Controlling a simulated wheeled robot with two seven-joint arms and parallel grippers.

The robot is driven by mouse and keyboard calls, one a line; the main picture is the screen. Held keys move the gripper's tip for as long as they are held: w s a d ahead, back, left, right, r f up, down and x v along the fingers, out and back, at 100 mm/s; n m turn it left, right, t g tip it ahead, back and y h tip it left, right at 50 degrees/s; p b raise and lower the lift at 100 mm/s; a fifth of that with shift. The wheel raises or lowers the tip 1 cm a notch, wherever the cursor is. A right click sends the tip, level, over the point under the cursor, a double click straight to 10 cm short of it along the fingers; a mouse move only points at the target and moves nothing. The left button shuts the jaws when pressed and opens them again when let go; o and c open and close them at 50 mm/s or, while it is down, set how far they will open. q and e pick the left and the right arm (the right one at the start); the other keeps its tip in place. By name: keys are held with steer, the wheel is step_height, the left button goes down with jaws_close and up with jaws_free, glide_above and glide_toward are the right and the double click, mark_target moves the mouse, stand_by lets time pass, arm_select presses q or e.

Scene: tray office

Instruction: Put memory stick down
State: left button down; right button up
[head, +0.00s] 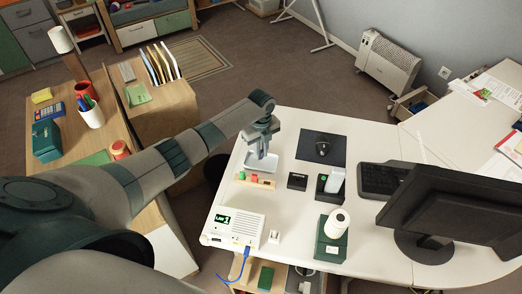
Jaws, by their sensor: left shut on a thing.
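My left gripper (262,151) reaches over the white desk from the left and points down at a small white tray (252,164). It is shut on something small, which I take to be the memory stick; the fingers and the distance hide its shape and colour. I cannot tell whether it touches the tray. My right gripper is not in view.
Just in front of the tray is a wooden block (265,184) with red and green pieces. A black box (297,181), a black stand (328,194), a mouse (322,148), a keyboard (382,180) and a monitor (455,205) stand to the right. A white device (233,228) is nearer.

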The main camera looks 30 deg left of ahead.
arm_select(q)
steer(key=shift+f+b, duration=0.35)
steer(key=shift+f, duration=0.25)
steer(key=c, duration=1.7)
jaws_free()
steer(key=shift+r, duration=0.1)
